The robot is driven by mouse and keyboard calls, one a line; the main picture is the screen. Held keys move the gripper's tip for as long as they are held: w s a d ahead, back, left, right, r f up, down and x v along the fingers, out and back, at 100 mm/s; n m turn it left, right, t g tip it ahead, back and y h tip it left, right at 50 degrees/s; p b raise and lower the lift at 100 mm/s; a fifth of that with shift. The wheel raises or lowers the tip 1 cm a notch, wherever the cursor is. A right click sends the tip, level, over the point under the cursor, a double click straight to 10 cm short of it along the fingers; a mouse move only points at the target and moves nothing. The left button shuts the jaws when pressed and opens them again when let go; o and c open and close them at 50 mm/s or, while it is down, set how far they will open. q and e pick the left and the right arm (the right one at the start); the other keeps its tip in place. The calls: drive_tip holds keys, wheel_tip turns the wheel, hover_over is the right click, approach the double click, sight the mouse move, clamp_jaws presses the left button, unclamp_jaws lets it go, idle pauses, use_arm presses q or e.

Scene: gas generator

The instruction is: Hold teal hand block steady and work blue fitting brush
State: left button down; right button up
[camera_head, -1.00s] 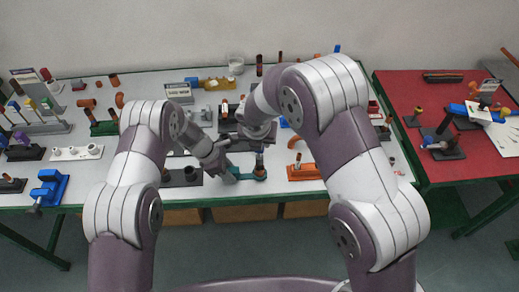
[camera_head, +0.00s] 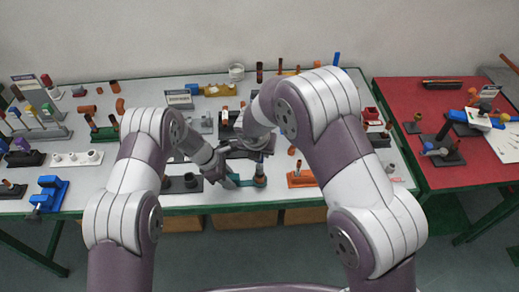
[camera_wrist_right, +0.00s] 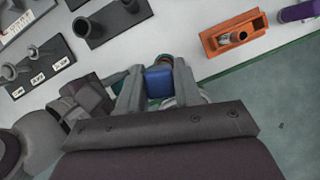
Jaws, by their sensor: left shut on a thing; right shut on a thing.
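The teal hand block (camera_head: 243,182) lies near the front edge of the white table in the head view. My left gripper (camera_head: 226,179) is shut on its left end. A short copper-coloured upright piece (camera_head: 260,169) stands at the block's right end. My right gripper is shut on the blue fitting brush (camera_wrist_right: 158,83), seen between the two fingers (camera_wrist_right: 159,87) in the right wrist view. The brush's working end is hidden there, and in the head view my right arm's wrist covers most of that gripper, just above the block's right end.
An orange holder (camera_head: 301,178) stands right of the block, and a dark holder (camera_head: 182,184) stands to its left. A blue vise (camera_head: 48,194) is at the table's left front. A red table (camera_head: 455,95) adjoins on the right. The white table's front edge is close.

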drive_tip(key=shift+f, duration=0.15)
drive_tip(key=shift+f, duration=0.35)
drive_tip(key=shift+f, duration=0.25)
drive_tip(key=shift+f, duration=0.55)
drive_tip(key=n+y, duration=0.1)
drive_tip(key=n, duration=0.3)
drive_tip(key=shift+n+y, duration=0.3)
drive_tip(key=shift+y, duration=0.1)
drive_tip(key=m+h, duration=0.1)
drive_tip(key=m, duration=0.3)
drive_tip(key=shift+h, duration=0.4)
drive_tip(key=m, duration=0.2)
drive_tip(key=m+h, duration=0.1)
drive_tip(key=m, duration=0.2)
drive_tip(key=shift+g+h, duration=0.3)
drive_tip(key=shift+g, duration=0.1)
drive_tip(key=n, duration=0.2)
drive_tip(key=n+y, duration=0.1)
drive_tip(key=n, duration=0.1)
drive_tip(key=shift+t+y, duration=0.3)
drive_tip(key=shift+t, duration=0.1)
drive_tip(key=shift+n, duration=0.3)
